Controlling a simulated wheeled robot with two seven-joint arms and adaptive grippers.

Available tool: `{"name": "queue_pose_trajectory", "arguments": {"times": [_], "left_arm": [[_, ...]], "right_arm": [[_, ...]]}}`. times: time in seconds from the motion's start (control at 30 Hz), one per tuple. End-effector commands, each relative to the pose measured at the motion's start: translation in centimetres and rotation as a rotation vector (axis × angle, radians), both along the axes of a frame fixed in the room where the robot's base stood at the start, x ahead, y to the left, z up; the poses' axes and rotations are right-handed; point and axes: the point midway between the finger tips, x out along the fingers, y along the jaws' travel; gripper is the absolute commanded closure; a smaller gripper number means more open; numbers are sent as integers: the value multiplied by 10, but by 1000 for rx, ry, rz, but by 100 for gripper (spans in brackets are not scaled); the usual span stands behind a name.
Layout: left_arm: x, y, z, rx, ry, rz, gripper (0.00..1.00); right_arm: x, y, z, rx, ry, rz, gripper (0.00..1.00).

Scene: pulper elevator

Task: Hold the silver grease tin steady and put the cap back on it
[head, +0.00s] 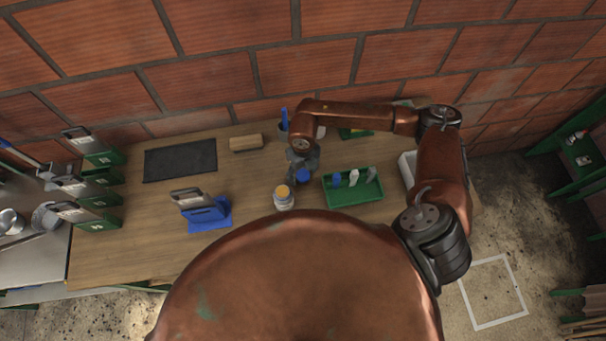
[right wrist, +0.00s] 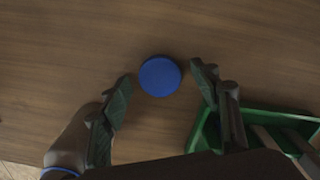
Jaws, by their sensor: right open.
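The silver grease tin (head: 284,201) stands upright on the workbench in the head view, with an orange-yellow top showing. A round blue cap (head: 303,177) lies just behind it and to its right, apart from it. My right gripper (head: 303,168) is over the cap. In the right wrist view the cap (right wrist: 160,76) lies flat on the wood, just ahead of and between the spread fingertips of my right gripper (right wrist: 163,82). The gripper is open and holds nothing. My left gripper is not in view.
A green tray (head: 352,201) with several small items stands to the right of the tin; its rim shows in the right wrist view (right wrist: 270,116). A blue holder (head: 208,217) stands to the left. A dark mat (head: 180,160) and wooden block (head: 246,143) lie behind.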

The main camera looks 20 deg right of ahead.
Motion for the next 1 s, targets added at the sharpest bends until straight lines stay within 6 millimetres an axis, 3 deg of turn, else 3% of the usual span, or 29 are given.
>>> {"name": "queue_pose_trajectory", "arguments": {"times": [0.17,0.57,1.0], "left_arm": [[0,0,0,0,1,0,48],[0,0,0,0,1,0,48],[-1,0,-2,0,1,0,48]], "right_arm": [[0,0,0,0,0,0,44],[0,0,1,0,0,-1,72],[0,0,7,0,-1,-1,72]]}}
